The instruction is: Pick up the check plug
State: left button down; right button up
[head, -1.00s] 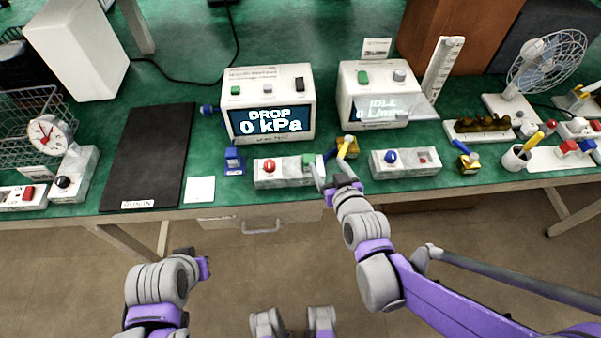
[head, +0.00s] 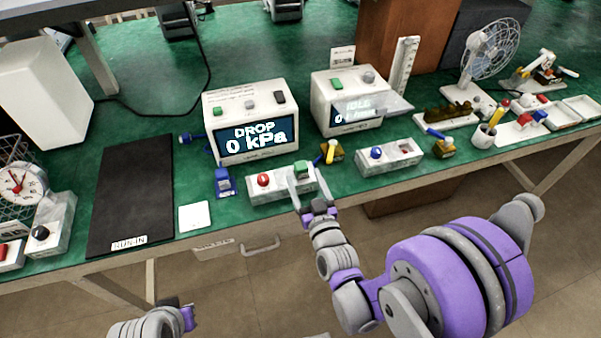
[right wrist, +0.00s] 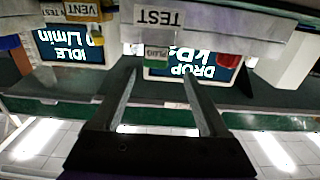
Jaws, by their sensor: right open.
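The check plug (head: 303,168), a small green-topped piece, sits at the right end of the white block with a red button. In the right wrist view it appears upside down with a PLUG label (right wrist: 157,52), beside the TEST sign. My right gripper (head: 305,177) is open and empty, with its fingers at the block's front right end, on either side of the plug. In the right wrist view the fingers (right wrist: 158,78) point toward the plug, with a gap before it. Part of my left arm shows at the bottom left; its fingers cannot be made out.
The DROP display box (head: 252,120) stands behind the block. A yellow-handled valve (head: 331,151) is close on the right, and a blue piece (head: 224,181) on the left. A second white block (head: 390,157) stands farther right. A white card (head: 194,217) lies left.

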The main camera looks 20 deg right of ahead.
aim_at(301, 170)
jog(key=w, duration=0.3)
jog(key=shift+w, duration=0.4)
jog(key=w, duration=0.5)
jog(key=shift+d+f+p, duration=0.2)
jog(key=shift+f+p, duration=0.1)
jog(key=shift+f, duration=0.1)
grip_shut()
